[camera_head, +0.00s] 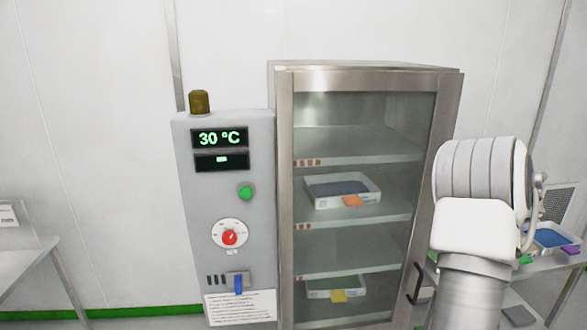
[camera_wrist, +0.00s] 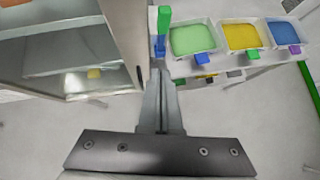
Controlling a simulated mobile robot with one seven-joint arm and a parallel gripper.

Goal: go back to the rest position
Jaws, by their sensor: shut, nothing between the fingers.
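My gripper (camera_wrist: 161,92) shows in the wrist view with its fingers together and nothing between them. It hangs over the floor, between the cabinet on the left and a side table with trays. In the head view my arm stands in front of the cabinet's right side, and my gripper is not visible there. The steel cabinet (camera_head: 453,95) has a glass door (camera_head: 365,115) that looks closed, with a dark handle (camera_head: 413,284) at its right. Inside are a white tray with dark blue content (camera_head: 340,188) and an orange tag, and a lower tray (camera_head: 336,289) with a yellow tag.
A grey control panel (camera_head: 190,160) reads 30 °C and has a red dial (camera_head: 229,237). A side table in the wrist view holds green (camera_wrist: 193,38), yellow (camera_wrist: 241,36) and blue (camera_wrist: 286,33) trays close to my fingers. Another table (camera_head: 22,262) stands at far left.

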